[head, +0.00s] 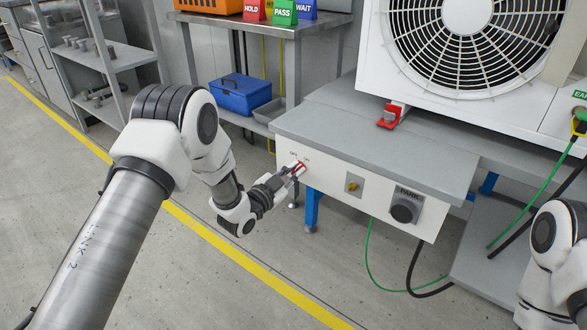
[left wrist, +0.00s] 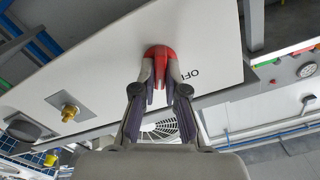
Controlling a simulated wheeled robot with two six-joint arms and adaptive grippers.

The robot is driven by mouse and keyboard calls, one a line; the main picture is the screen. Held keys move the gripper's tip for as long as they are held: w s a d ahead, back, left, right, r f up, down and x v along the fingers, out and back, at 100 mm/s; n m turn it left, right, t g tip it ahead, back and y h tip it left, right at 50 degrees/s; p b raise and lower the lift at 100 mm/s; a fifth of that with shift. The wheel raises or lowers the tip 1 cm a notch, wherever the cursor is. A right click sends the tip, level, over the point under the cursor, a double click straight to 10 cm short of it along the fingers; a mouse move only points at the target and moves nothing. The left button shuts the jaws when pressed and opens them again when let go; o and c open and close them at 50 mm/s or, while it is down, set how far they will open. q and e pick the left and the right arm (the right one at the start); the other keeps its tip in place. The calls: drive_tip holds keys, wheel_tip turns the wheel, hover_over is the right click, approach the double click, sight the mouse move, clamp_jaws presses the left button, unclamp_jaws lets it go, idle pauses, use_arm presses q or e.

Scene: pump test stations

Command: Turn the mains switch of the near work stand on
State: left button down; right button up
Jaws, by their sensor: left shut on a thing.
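The near work stand (head: 370,145) has a white front panel (head: 330,180) with the red mains switch (head: 299,170) near its left end. Small dark lettering shows above the switch. In the left wrist view the red knob (left wrist: 160,52) stands out from the panel, with "OFF" printed beside it. My left gripper (head: 294,172) is at the panel, its fingers shut on the red knob from both sides; it also shows in the left wrist view (left wrist: 159,80). The fingers cover part of the knob, so I cannot tell which way it points. My right gripper is out of view.
Right of the switch, the panel carries a brass toggle (head: 353,185) and a grey socket marked PARK (head: 405,207). A white fan unit (head: 377,70) stands on top, with a red clamp (head: 391,115). Green and black cables hang right. The floor at left is clear.

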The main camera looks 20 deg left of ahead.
use_arm(q)
drive_tip(key=shift+m, duration=0.3)
drive_tip(key=c, duration=1.2)
unclamp_jaws()
drive_tip(key=v, duration=1.2)
